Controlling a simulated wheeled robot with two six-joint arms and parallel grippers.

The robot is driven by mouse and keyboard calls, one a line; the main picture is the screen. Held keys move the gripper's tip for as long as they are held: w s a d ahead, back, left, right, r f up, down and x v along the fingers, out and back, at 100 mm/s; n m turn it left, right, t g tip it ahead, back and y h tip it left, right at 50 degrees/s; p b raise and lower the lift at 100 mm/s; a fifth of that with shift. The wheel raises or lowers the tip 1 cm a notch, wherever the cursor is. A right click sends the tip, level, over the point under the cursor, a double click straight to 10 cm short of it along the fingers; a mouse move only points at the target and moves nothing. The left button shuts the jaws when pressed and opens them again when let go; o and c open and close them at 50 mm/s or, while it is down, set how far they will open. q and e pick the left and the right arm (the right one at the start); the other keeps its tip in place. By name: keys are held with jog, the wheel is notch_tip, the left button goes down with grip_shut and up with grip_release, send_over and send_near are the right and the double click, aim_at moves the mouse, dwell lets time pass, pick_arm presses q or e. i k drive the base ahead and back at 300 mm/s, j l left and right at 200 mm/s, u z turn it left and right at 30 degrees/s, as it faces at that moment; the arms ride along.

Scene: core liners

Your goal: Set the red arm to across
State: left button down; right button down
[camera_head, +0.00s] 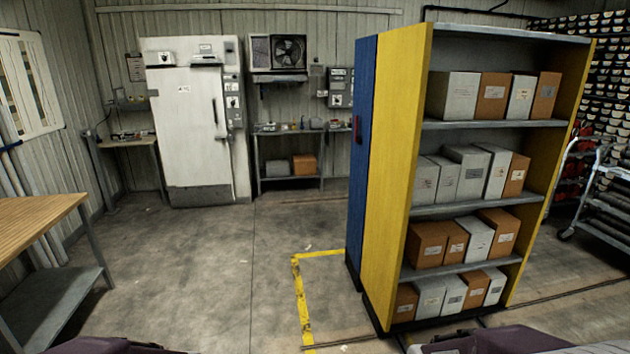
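A small red piece (357,128) shows on the narrow face of the blue cabinet (362,170), at about mid-upper height. It looks upright, but it is too small to tell its exact setting or whether it is the red arm. The blue cabinet stands directly behind a yellow-sided shelf unit (398,150), which hides most of it. Only dark parts of my own arms show along the bottom edge. Neither my left nor my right gripper is in view.
The shelf unit holds white and brown boxes (452,95). A wooden-topped bench (35,215) stands at left, and a white oven-like cabinet (190,130) at the back. Yellow floor tape (300,290) lies before the blue cabinet. The middle floor is clear. A cart (600,190) is at right.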

aim_at(356, 139)
jog(key=i, duration=3.4)
jog(key=i+j+z, duration=0.15)
jog(key=i, duration=0.45)
jog(key=l+z, duration=0.1)
jog(key=z, duration=0.15)
